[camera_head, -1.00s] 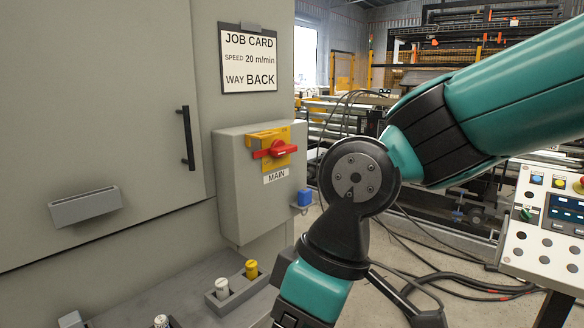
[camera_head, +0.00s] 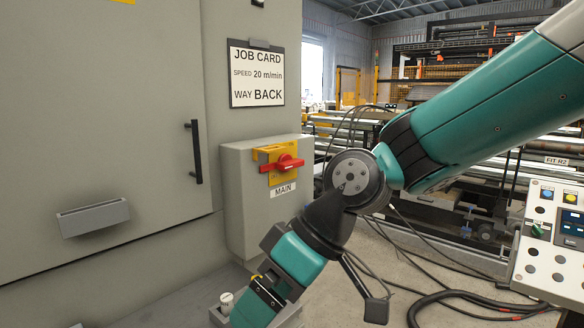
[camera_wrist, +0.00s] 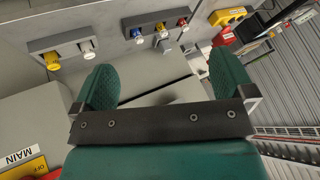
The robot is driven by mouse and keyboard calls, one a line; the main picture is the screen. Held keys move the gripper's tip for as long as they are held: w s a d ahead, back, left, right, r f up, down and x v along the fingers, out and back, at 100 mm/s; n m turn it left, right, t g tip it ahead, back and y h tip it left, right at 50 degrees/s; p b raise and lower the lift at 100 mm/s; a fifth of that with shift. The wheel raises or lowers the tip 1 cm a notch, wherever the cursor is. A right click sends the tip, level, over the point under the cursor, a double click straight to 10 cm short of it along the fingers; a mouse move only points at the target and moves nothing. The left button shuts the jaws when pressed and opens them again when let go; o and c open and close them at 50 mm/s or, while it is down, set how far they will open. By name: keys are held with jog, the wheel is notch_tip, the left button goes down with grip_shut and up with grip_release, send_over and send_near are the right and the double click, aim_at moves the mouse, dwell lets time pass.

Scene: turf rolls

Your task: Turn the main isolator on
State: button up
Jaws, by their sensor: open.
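The main isolator is a red handle (camera_head: 283,163) on a yellow plate (camera_head: 270,153), on the front of a grey box (camera_head: 240,190). The handle lies roughly level, above a MAIN label (camera_head: 284,189). In the wrist view the label (camera_wrist: 20,157) and the yellow plate (camera_wrist: 28,171), with OFF lettering, sit at the lower left corner, with only a bit of the red handle at the edge. My gripper (camera_wrist: 165,85) is open and empty, its two green fingers wide apart. It is below the isolator in the head view, where its fingertips are cut off.
A job card (camera_head: 257,76) hangs above the box. A cabinet door with a black handle (camera_head: 195,151) is at left. A grey ledge holds a white plug (camera_head: 227,301). The wrist view shows yellow and white plugs (camera_wrist: 53,62) in holders. A control panel (camera_head: 550,240) stands at right.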

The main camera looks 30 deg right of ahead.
jog(key=w+d+r+t+y, duration=0.2)
jog(key=w+d+t, duration=0.4)
jog(key=w, duration=0.5)
jog(key=m+t+h+b, duration=0.1)
jog(key=m+t+h, duration=0.25)
jog(key=t, duration=0.55)
send_near(296, 165)
jog(key=shift+y, duration=0.35)
jog(key=p+x, duration=0.6)
jog(key=x, duration=0.4)
jog(key=shift+p, duration=0.4)
jog(key=shift+w+a+f, duration=0.15)
jog(key=shift+w, duration=0.45)
jog(key=shift+m, duration=0.25)
jog(key=c, duration=0.7)
